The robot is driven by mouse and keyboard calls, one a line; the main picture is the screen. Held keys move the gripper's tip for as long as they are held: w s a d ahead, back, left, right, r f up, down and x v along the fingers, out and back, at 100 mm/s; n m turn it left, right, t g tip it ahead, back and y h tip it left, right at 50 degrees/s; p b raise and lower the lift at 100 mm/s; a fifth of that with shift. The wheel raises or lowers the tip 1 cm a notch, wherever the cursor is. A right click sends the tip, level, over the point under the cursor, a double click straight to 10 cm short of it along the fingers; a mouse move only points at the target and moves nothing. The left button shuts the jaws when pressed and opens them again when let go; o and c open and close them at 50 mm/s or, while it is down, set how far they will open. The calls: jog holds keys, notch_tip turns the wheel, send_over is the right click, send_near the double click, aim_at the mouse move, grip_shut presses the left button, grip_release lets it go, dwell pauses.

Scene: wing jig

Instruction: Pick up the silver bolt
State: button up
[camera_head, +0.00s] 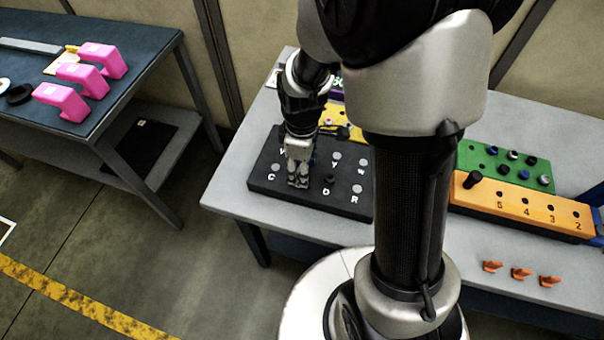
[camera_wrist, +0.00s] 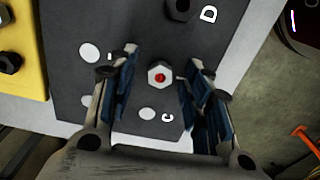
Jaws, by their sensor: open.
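The silver bolt (camera_wrist: 160,74) is a hex head with a red dot in its centre. In the wrist view it stands on the black board (camera_wrist: 68,22), between my fingers and apart from both. My gripper (camera_wrist: 163,80) is open, one blue-padded finger on each side of the bolt. In the head view my gripper (camera_head: 298,182) points down over the left part of the black board (camera_head: 262,178) and hides the bolt.
A black bolt (camera_wrist: 182,8) stands by the letter D. A yellow block (camera_wrist: 30,72) with black bolts lies left in the wrist view. Right of my arm are a green block (camera_head: 480,158), an orange block (camera_head: 480,202) and orange clips (camera_head: 521,273). Pink brackets (camera_head: 82,78) sit on another table.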

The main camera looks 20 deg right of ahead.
jog(key=shift+r, duration=0.1)
grip_shut()
dwell(0.5)
jog(key=shift+r, duration=0.1)
notch_tip(320, 180, up, 20)
jog(key=p, duration=0.7)
